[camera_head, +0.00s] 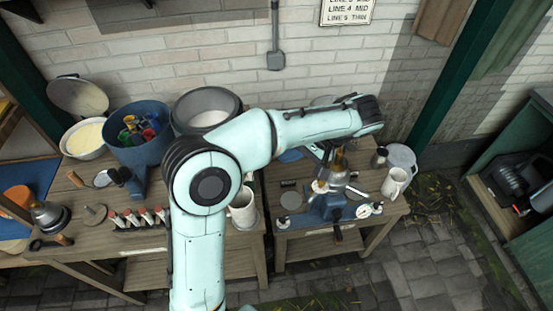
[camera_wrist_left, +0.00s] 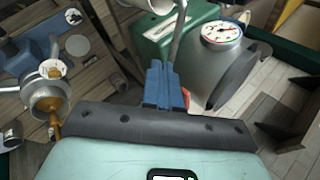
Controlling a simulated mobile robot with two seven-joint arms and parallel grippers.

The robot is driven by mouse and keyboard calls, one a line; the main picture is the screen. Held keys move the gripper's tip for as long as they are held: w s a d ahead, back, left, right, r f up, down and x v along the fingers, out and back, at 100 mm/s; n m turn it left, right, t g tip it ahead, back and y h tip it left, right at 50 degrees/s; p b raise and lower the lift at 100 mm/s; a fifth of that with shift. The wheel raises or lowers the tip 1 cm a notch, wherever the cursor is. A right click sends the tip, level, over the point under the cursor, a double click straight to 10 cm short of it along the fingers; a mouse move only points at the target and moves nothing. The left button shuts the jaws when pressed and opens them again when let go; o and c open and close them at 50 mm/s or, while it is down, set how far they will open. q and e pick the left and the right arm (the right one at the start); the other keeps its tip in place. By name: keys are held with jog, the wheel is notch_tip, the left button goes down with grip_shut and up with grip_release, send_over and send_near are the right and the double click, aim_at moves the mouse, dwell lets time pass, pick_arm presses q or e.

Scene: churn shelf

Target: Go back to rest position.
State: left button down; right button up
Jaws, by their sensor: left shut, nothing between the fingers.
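My left arm comes up from the bottom middle of the head view, bends at the elbow and reaches right over the workbench. My left gripper (camera_head: 321,153) hangs beyond the forearm, above the right-hand bench and close to a bottle-like brass and grey vessel; the forearm and wrist partly hide it. In the left wrist view the blue fingers (camera_wrist_left: 165,84) are shut with nothing between them. They are near a green housing (camera_wrist_left: 170,32) and a grey cylinder with a dial gauge (camera_wrist_left: 222,32); I cannot tell whether they touch. My right gripper is not in view.
The brass and grey vessel (camera_head: 338,168) and a blue clamp-like device (camera_head: 327,207) stand near the gripper. A white mug (camera_head: 395,182) is to the right. A blue bucket (camera_head: 138,150) and a grey pot (camera_head: 206,108) stand at left. Paved floor (camera_head: 400,270) lies clear in front.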

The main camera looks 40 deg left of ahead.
pick_arm(q)
jog(key=s+d+f+m+h, duration=0.15)
jog(key=d+f+h, duration=0.35)
jog(key=f, duration=0.9)
jog(key=d+f+m+h, duration=0.25)
jog(key=d+f, duration=0.35)
jog(key=f, duration=0.8)
jog(key=s+d+f+n+t+h, duration=0.1)
jog(key=s+d+f+h, duration=0.1)
jog(key=s+f, duration=0.6)
jog(key=s+d+f+n+t+h, duration=0.1)
jog(key=s+d+f+n, duration=0.1)
jog(key=s+f, duration=0.6)
jog(key=shift+d+f+t+h, duration=0.4)
jog(key=shift+d+f, duration=0.25)
jog(key=shift+f, duration=0.2)
jog(key=shift+s+a, duration=0.1)
